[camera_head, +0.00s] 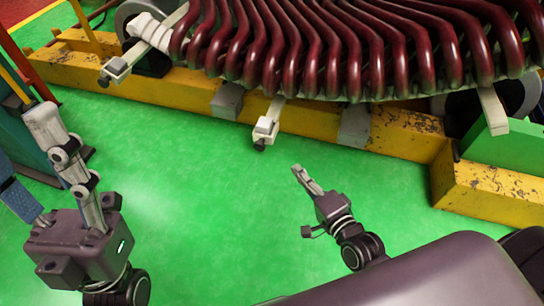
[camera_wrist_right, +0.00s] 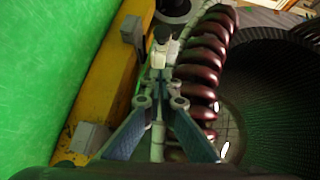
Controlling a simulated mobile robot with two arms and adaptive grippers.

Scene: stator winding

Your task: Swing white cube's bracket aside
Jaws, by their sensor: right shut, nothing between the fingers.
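The pale white cube (camera_head: 265,128) sits on the end of a bracket arm (camera_head: 275,106) that sticks out from under the dark red coils, over the yellow beam, toward the green floor. A dark knob shows under the cube. My right gripper (camera_head: 297,170) is shut and empty, below and right of the cube in the head view, apart from it there. In the right wrist view my right gripper (camera_wrist_right: 163,52) has its tips together; I cannot tell contact with the bracket there. My left gripper (camera_head: 42,115) is at the far left, away from the cube; its jaw state is unclear.
Dark red coils (camera_head: 330,50) fill the top. A yellow beam (camera_head: 180,97) with grey blocks (camera_head: 227,101) runs below them. Other bracket arms stand at left (camera_head: 115,68) and right (camera_head: 492,110). The green floor (camera_head: 190,190) is open in the middle.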

